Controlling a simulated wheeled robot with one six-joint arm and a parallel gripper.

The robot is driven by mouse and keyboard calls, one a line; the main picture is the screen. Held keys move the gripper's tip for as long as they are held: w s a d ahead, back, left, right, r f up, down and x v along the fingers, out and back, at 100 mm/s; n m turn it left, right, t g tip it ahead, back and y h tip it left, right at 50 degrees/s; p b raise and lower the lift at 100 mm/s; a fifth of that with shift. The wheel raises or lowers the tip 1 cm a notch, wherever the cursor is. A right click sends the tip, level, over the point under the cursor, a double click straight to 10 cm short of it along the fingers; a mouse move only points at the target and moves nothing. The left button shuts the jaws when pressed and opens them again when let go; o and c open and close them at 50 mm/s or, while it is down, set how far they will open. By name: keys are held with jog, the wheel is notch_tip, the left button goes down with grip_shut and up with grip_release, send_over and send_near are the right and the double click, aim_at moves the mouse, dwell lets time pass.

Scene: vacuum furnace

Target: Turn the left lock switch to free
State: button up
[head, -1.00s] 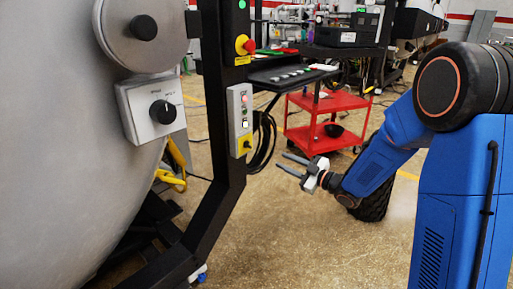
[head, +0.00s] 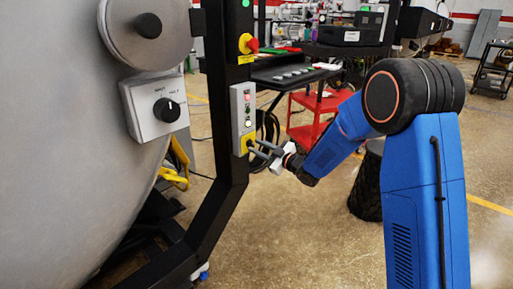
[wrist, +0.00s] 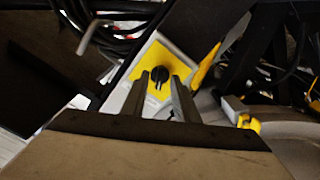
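A black rotary switch on a yellow plate (head: 247,144) sits at the bottom of a grey button box on the black post. In the wrist view the black knob (wrist: 159,74) shows on its yellow plate, just past my fingertips. My gripper (head: 256,148) is at the yellow plate, its two fingers apart. In the wrist view the fingers (wrist: 160,88) point at the knob, one toward each side. I cannot tell whether they touch it. Another black knob (head: 166,110) is on a white plate on the furnace, away from my gripper, its pointer not clear.
The grey furnace body (head: 60,190) fills the left. The black post (head: 222,110) carries a red emergency button (head: 250,44) above the box. A red cart (head: 303,133) stands behind. Floor at the front is clear.

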jog(key=shift+w+a, duration=0.25)
jog(key=shift+a, duration=0.1)
grip_shut()
jog(key=shift+m, duration=0.3)
jog(key=m, duration=1.1)
jog(key=shift+m, duration=0.3)
dwell(0.3)
